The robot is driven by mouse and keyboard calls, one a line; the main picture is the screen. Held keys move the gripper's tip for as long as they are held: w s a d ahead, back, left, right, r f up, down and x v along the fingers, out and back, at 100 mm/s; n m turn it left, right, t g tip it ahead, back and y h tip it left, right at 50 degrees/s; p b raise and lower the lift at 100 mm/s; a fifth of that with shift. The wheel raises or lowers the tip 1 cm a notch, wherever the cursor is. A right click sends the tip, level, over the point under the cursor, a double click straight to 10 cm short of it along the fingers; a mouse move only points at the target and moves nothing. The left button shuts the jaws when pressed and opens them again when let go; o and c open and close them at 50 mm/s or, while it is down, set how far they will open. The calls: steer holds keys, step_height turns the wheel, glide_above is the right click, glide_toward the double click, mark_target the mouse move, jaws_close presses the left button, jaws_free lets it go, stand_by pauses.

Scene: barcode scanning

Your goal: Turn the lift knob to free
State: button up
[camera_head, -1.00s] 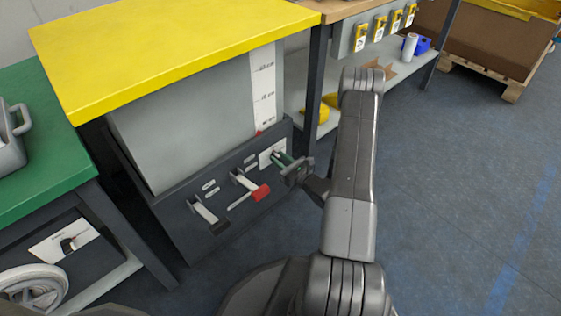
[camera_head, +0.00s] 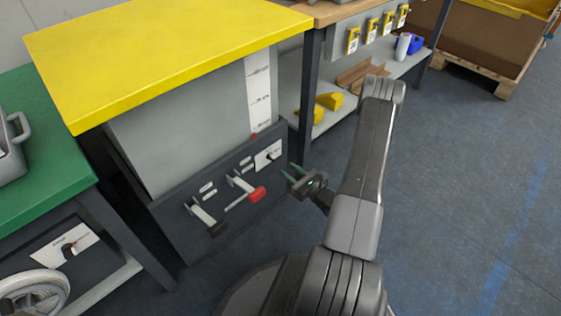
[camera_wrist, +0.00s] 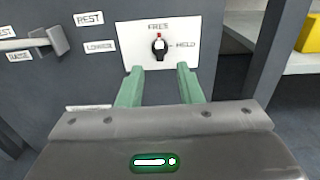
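The lift knob (camera_wrist: 159,45) is a small black knob on a white plate (camera_wrist: 185,57) in the wrist view. The plate reads FREE above it and HELD to its right. The knob looks upright, with a red mark at its top, under FREE. In the head view the knob (camera_head: 269,155) shows small on the dark panel. My gripper (camera_wrist: 158,68) is open and empty, its two green fingers apart below the knob in the picture. In the head view my gripper (camera_head: 291,174) stands clear of the panel, to the right of the plate.
A red-ended lever (camera_head: 258,194) and a black-ended lever (camera_head: 217,229) stick out of the dark panel left of the knob. The yellow table top (camera_head: 165,55) is above. A shelf leg (camera_head: 310,90) stands to the right. Blue floor is free at right.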

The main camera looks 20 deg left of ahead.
mark_target(272, 158)
steer(key=p+v, duration=0.1)
steer(key=v, duration=0.5)
steer(key=shift+d, duration=0.15)
steer(key=b+x, duration=0.3)
steer(key=x, duration=1)
steer(key=shift+a+m, duration=0.3)
steer(key=shift+a, duration=0.05)
